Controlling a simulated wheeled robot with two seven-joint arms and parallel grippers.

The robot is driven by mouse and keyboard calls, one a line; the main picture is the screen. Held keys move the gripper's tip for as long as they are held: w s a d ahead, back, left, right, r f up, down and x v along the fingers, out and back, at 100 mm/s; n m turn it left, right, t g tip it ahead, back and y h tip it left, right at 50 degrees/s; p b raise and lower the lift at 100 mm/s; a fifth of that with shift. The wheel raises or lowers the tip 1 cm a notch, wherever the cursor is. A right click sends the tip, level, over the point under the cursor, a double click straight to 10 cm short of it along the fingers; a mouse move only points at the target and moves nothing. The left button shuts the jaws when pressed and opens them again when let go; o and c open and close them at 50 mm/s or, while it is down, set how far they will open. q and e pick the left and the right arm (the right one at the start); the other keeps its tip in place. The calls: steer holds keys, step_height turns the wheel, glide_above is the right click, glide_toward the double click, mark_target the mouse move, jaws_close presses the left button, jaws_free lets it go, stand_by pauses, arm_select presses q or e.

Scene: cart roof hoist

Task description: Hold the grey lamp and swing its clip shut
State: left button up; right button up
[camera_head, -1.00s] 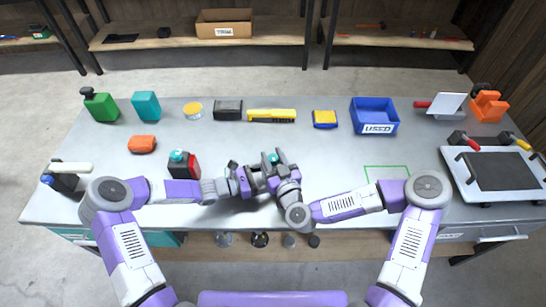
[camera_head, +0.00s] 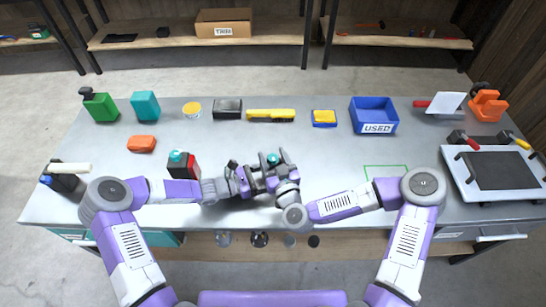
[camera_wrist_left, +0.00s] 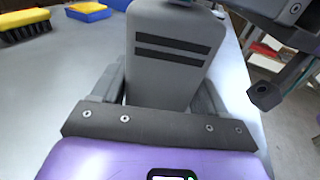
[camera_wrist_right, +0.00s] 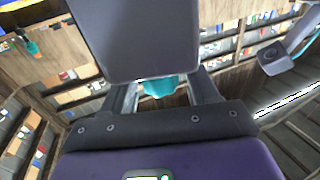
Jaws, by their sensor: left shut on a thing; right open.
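The grey lamp is held at the front middle of the table; in the head view mostly its teal part (camera_head: 273,159) shows between the grippers. My left gripper (camera_head: 250,178) is shut on the lamp. In the left wrist view the lamp's grey body (camera_wrist_left: 172,60), with two dark stripes, stands between the fingers. My right gripper (camera_head: 275,161) is open, its fingers close around the lamp's upper end. In the right wrist view a flat grey panel (camera_wrist_right: 137,38) and the teal part (camera_wrist_right: 158,86) show at its fingers. Contact and the clip's angle cannot be told.
A black-and-red block with a teal top (camera_head: 184,164) stands left of the grippers. Behind are a yellow brush (camera_head: 271,115), a yellow-and-blue block (camera_head: 324,118) and a blue bin (camera_head: 374,103). The table is clear right of my right gripper, around the green outline (camera_head: 386,167).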

mark_target(273, 157)
steer(key=shift+r, duration=0.1)
step_height(273, 157, up, 10)
steer(key=shift+f, duration=0.1)
stand_by(0.4)
arm_select(q)
steer(key=o, duration=1.1)
steer(key=shift+c, duration=0.2)
steer(key=shift+r+p+v, duration=0.15)
steer(key=shift+p+v, duration=0.25)
steer(key=shift+v, duration=0.35)
steer(key=shift+r+p+v, duration=0.2)
steer(key=shift+p+v, duration=0.15)
steer(key=shift+v, duration=0.4)
steer(key=shift+r+p+v, duration=0.15)
steer(key=shift+p+v, duration=0.35)
steer(key=shift+v, duration=0.75)
steer(key=shift+r+p+v, duration=0.15)
steer(key=shift+p+v, duration=0.35)
steer(key=shift+v, duration=0.75)
arm_select(e)
step_height(273, 157, up, 4)
steer(key=shift+f, duration=0.25)
